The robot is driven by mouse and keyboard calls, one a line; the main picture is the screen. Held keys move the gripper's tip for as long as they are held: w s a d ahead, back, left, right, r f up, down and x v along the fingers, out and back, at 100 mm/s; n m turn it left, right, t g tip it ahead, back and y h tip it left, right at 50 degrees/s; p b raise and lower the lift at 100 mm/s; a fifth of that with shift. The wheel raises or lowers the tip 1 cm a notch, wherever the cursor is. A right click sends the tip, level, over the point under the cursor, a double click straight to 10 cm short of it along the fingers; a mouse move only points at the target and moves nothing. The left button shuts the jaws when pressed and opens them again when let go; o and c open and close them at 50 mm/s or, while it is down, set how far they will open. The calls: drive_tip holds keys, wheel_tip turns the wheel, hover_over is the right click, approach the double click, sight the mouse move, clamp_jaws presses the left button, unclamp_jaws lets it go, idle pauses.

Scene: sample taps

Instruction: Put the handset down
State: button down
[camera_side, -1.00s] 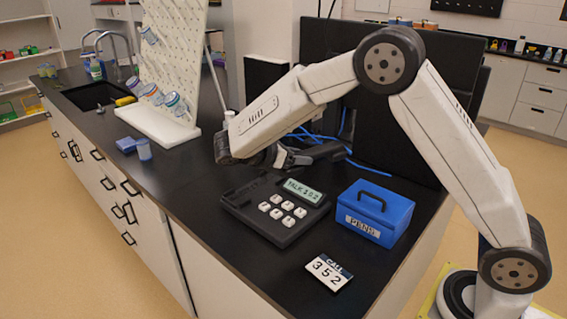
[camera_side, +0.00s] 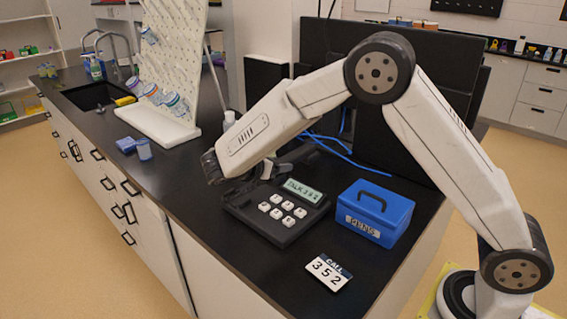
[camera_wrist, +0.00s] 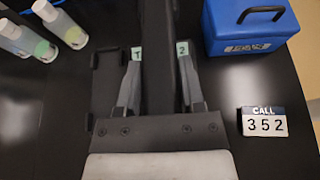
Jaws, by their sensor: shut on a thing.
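The black handset (camera_wrist: 157,65) is held between the two grey fingers of my gripper (camera_wrist: 159,52), tagged 1 and 2, in the wrist view. The base has several white keys and a lit display (camera_side: 304,190) starting with "TALK". Its cradle (camera_wrist: 106,85) shows left of the handset in the wrist view and looks empty. The gap between handset and base is hard to judge.
A blue "PENS" box (camera_side: 375,212) with a handle stands right of the phone. A "CALL 352" card (camera_side: 329,272) lies in front. Blue cables (camera_side: 340,152) run behind. A pegboard rack (camera_side: 160,128) stands at the back left.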

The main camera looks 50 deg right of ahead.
drive_tip(key=shift+w, duration=0.1)
drive_tip(key=w+f, duration=0.4)
drive_tip(key=w, duration=0.4)
hover_over(245, 195)
drive_tip(key=shift+s+a+f, duration=0.1)
drive_tip(key=shift+s+f, duration=0.1)
drive_tip(key=shift+f, duration=1.1)
drive_tip(key=shift+s+a+f, duration=0.1)
drive_tip(key=shift+s+f, duration=0.05)
drive_tip(key=shift+f, duration=1.1)
drive_tip(key=shift+w+f, duration=0.1)
drive_tip(key=shift+w+d+f, duration=0.1)
drive_tip(key=shift+w+f, duration=0.1)
drive_tip(key=shift+f, duration=1.6)
